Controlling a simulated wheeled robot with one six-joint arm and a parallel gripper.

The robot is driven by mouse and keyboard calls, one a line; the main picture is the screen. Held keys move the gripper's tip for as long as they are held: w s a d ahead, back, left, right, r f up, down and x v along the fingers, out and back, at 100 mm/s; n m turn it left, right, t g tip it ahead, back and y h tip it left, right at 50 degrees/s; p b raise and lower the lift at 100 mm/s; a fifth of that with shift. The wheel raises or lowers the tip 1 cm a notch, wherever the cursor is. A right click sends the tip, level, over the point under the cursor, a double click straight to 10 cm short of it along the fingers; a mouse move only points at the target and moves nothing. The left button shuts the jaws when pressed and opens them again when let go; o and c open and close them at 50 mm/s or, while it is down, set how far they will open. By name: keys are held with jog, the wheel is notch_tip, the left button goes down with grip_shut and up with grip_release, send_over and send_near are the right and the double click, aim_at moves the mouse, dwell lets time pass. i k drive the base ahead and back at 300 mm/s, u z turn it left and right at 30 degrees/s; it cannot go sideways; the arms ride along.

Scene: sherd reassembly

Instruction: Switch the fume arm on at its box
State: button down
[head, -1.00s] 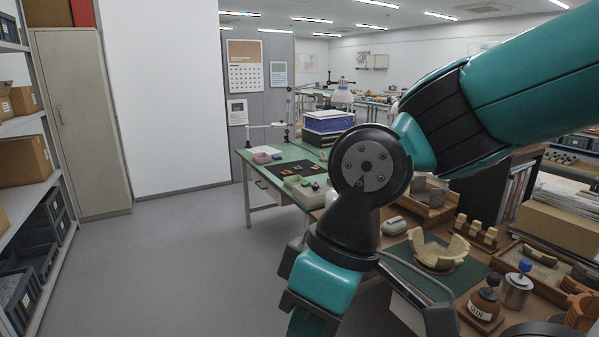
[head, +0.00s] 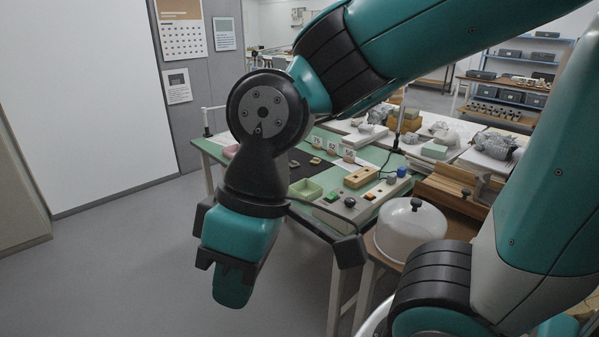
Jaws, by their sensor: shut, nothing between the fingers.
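A pale grey box (head: 352,207) lies along the near edge of the green-topped table, right of my wrist in the picture. Its top carries a green control, a dark round knob and a small orange-red control. It looks like a control box; any lettering is too small to read. A thin upright pole (head: 401,118) stands behind it; I cannot tell whether it belongs to the fume arm. No fume hood shows. My wrist hangs in front of the table's left part, apart from the box.
A white dome with a black knob (head: 410,232) stands right of the box on a wooden surface. A green tray (head: 305,191), a wooden block (head: 360,177), number cards (head: 332,147) and a blue-capped item (head: 403,172) lie nearby. The floor (head: 110,265) at left is clear.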

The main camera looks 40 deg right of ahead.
aim_at(331, 196)
jog(key=i, duration=1.15)
jog(key=z, duration=1.85)
